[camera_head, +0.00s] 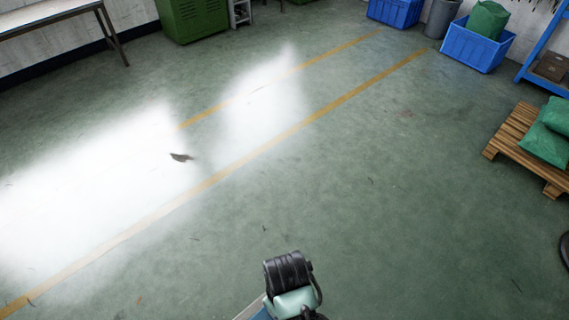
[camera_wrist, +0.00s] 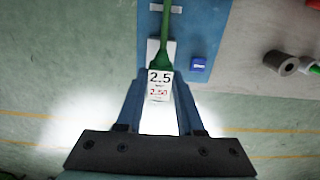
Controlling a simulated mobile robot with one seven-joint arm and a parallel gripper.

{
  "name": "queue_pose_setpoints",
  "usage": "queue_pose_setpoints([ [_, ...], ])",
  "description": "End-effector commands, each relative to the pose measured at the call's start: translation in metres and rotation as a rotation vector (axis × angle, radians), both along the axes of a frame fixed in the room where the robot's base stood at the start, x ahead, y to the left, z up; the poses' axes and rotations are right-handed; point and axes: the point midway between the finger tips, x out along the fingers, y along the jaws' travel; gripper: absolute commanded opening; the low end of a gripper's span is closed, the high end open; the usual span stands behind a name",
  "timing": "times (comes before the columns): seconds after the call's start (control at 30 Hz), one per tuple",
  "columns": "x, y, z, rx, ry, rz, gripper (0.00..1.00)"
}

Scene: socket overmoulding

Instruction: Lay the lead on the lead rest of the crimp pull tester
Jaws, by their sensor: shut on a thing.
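The lead (camera_wrist: 165,30) is green and shows in the wrist view, running up from between my fingers to the top edge. It thickens just above a white tag (camera_wrist: 160,78) printed "2.5" and "2.50". My gripper (camera_wrist: 160,86) is shut on the lead at the tag, with one blue finger on each side. The lead passes over a blue surface (camera_wrist: 210,30) with a white patch behind it. Whether it touches that surface cannot be told. I cannot make out the crimp pull tester or its lead rest in either view.
On the blue surface lies a small blue block (camera_wrist: 198,64). The head view shows mostly open green floor (camera_head: 350,190), with a wooden pallet (camera_head: 510,138) at right and blue bins (camera_head: 470,47) behind.

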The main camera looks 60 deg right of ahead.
Motion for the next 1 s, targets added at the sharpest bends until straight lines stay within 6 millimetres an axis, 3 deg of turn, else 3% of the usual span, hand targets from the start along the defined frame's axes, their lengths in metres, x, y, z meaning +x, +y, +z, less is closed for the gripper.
queue_pose_setpoints([
  [0.4,0.000,0.001,-0.050,0.000,0.001,0.000,0.00],
  [0.8,0.000,0.001,-0.056,0.000,0.000,0.000,0.00],
  [0.83,0.000,0.001,-0.056,0.000,0.000,0.000,0.38],
  [1.0,0.001,0.001,-0.055,0.000,-0.001,0.000,0.66],
])
